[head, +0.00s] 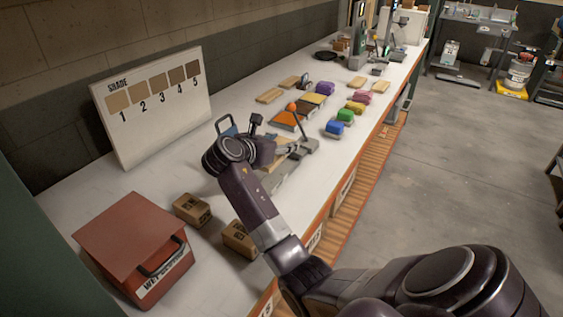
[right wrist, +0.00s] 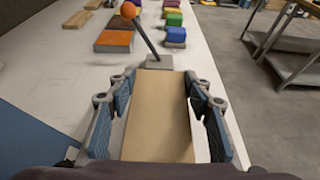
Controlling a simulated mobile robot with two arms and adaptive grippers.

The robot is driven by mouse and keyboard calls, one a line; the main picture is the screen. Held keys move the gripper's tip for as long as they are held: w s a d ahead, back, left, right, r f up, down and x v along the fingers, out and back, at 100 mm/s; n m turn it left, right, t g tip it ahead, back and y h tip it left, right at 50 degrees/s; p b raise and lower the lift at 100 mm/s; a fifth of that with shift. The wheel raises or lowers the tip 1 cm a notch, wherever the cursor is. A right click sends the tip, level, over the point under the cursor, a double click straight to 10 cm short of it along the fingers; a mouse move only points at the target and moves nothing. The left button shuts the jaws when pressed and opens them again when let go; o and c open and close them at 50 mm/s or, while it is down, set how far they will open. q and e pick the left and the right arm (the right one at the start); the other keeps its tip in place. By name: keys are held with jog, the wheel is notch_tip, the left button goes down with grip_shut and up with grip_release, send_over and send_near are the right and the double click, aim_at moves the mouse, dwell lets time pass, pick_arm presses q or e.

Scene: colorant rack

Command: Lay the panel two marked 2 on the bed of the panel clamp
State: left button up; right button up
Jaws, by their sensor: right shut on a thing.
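My right gripper (head: 266,152) is low over the bench near the panel clamp. In the right wrist view my gripper (right wrist: 158,120) is shut on a plain tan panel (right wrist: 158,112), which reaches forward between the fingers. No number shows on its visible face. The panel clamp's lever, with an orange knob (head: 292,107), leans up from its grey base (head: 303,146). In the right wrist view the clamp's grey block (right wrist: 159,62) is just beyond the panel's far end. The panel hides much of the clamp bed, so I cannot tell whether they touch. My left gripper is out of view.
A shade board (head: 150,105) numbered 1 to 5 stands at the left. A red box (head: 130,240) and two small cartons (head: 192,209) are nearer. Coloured blocks (head: 334,128) and tan panels (head: 270,95) lie beyond the clamp. A blue object (right wrist: 35,140) is left of my gripper.

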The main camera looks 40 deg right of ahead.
jog(key=shift+f, duration=3.55)
jog(key=o, duration=1.2)
jog(key=v, duration=1.2)
jog(key=shift+b, duration=0.3)
jog(key=shift+f, duration=0.1)
